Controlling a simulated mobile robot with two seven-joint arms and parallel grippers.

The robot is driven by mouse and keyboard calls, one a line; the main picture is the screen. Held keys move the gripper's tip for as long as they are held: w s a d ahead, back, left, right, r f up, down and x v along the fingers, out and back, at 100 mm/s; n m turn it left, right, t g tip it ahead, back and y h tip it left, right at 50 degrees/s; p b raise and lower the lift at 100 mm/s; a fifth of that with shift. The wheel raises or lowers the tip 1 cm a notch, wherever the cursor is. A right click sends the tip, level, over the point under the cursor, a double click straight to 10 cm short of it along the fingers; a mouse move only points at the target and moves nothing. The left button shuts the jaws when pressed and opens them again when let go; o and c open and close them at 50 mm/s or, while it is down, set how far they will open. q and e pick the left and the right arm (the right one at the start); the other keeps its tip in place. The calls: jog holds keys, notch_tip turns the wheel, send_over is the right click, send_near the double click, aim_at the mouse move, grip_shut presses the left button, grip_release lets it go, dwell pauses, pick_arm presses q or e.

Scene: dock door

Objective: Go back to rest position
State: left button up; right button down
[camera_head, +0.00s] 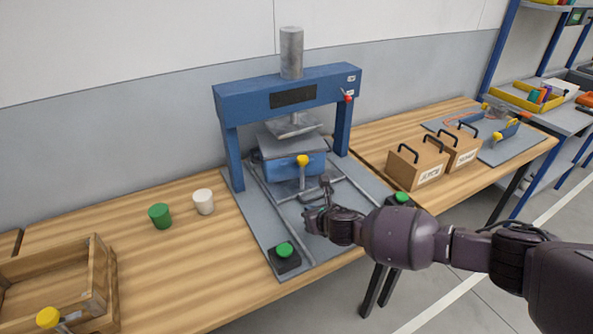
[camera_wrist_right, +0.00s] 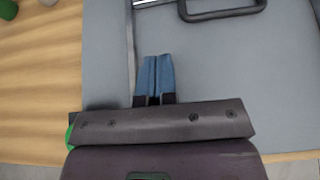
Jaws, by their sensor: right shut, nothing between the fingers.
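My right arm comes in from the right in the head view and reaches over the press base plate (camera_head: 245,215). My right gripper (camera_head: 309,215) is in front of the blue press (camera_head: 228,100), near the front edge of the plate. In the right wrist view, its two blue fingers (camera_wrist_right: 154,75) lie together with nothing between them, above the grey plate (camera_wrist_right: 240,65). A black handle (camera_wrist_right: 222,10) lies beyond the fingertips. My left gripper is not in view.
Green buttons (camera_head: 285,250) (camera_head: 401,199) flank the press front. A green cup (camera_head: 160,215) and a white cup (camera_head: 204,201) stand left. A wooden crate (camera_head: 108,290) is at bottom left. Wooden boxes with handles (camera_head: 415,168) stand right of the press.

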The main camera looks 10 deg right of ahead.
jog(key=m, duration=0.2)
jog(key=shift+m, duration=0.3)
jog(key=s+a+r+m+y, duration=0.2)
jog(key=a+r+m+y, duration=0.1)
jog(key=a+r+m, duration=0.65)
jog(key=s+d+m+t+y, duration=0.1)
jog(key=s+d+m+t, duration=0.1)
jog(key=s+m, duration=0.75)
jog(key=s+d+f+m+t+h, duration=0.1)
jog(key=s+d+f+m+h, duration=0.2)
jog(key=s+d+m, duration=0.3)
jog(key=s+d+f+m+h, duration=0.2)
jog(key=s+d+f+m, duration=0.1)
jog(key=d+m, duration=0.55)
jog(key=s+d+f+m+g+h, duration=0.1)
jog(key=s+d+f, duration=0.2)
jog(key=s, duration=0.4)
jog(key=s+d+f+m+g+h, duration=0.1)
jog(key=s+d+f+m+h, duration=0.1)
jog(key=s+d+f, duration=0.2)
jog(key=s+f, duration=0.2)
jog(key=s, duration=0.1)
jog(key=shift+s, duration=0.35)
